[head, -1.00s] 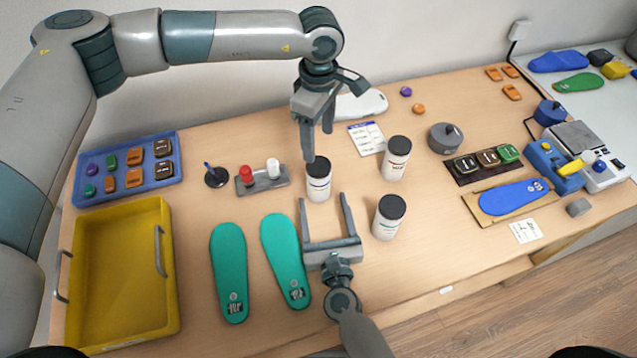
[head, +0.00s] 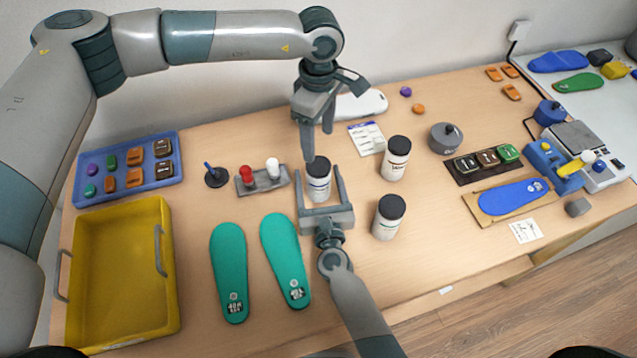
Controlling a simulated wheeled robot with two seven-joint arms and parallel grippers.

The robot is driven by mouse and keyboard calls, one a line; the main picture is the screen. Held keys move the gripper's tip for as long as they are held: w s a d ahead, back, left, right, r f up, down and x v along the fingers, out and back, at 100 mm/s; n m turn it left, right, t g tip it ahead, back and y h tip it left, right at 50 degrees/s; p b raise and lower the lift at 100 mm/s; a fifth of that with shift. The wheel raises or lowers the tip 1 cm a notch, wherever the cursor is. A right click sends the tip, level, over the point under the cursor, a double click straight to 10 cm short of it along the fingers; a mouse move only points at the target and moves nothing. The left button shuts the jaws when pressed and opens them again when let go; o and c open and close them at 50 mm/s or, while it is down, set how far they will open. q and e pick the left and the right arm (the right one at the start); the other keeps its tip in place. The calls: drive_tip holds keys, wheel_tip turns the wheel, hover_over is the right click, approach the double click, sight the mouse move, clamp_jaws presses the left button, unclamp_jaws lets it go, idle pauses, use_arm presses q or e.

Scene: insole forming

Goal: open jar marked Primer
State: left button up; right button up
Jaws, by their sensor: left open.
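Three white jars with dark lids stand upright on the table; their label words are too small to read. The jar with a blue label band (head: 319,187) stands between the fingers of my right gripper (head: 321,180), which is open with a finger on each side of it. My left gripper (head: 318,146) is open and points down just above that jar's lid (head: 319,167). A jar with a reddish label (head: 394,166) stands to the right and farther back. A jar with a greenish label (head: 386,226) stands to the right and nearer. All three lids are on.
Two teal insoles (head: 229,272) lie left of my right arm. A grey holder with red and white pieces (head: 262,182) is left of the blue-banded jar. A yellow tray (head: 172,290) and blue tray (head: 122,192) are at the left. A grey lidded pot (head: 445,140) is at the right.

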sight(319, 165)
clamp_jaws()
use_arm(q)
drive_tip(key=m, duration=2.2)
drive_tip(key=shift+m, duration=0.3)
drive_tip(key=shift+f, duration=0.1)
drive_tip(key=shift+f, duration=3.9)
